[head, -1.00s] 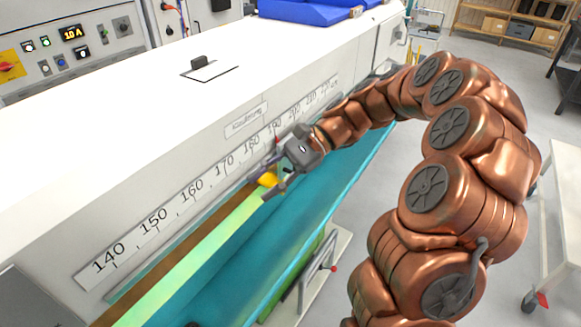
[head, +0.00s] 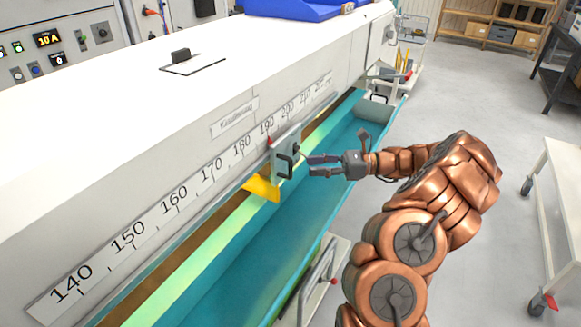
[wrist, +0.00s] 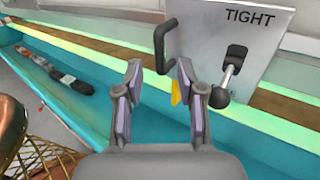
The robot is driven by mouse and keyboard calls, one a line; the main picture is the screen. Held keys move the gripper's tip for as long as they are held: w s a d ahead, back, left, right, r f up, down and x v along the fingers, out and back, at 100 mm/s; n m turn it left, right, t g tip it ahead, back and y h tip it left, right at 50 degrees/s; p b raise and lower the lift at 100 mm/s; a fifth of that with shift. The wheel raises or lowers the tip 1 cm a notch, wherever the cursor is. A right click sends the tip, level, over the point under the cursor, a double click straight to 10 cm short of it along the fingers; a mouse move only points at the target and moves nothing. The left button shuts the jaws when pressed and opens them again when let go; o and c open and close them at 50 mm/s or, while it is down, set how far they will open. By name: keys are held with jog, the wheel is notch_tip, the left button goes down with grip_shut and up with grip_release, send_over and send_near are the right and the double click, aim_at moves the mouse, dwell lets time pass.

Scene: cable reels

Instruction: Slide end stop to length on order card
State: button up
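The end stop (head: 287,156) is a grey plate with a black handle on the front of the white machine, above the teal trough. A red pointer at its upper left stands near 190 on the scale (head: 172,198). A yellow piece (head: 262,188) sits below it. In the wrist view the plate (wrist: 205,40) reads TIGHT and carries a black-knobbed lever (wrist: 228,78) and the black handle (wrist: 163,42). My gripper (head: 310,165) is open and empty, just right of the end stop, apart from it. In the wrist view the fingers (wrist: 160,68) point toward the handle.
The teal trough (head: 255,240) runs along the machine under the scale, with a pale green strip beside it. A dark, banded rod-like object (wrist: 52,70) lies in the trough. A white cart (head: 556,220) stands at the right. Grey floor between is clear.

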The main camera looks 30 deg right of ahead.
aim_at(290, 177)
jog(key=x, duration=0.7)
jog(key=shift+a+p, duration=0.2)
jog(key=shift+p, duration=0.15)
grip_shut()
dwell(0.3)
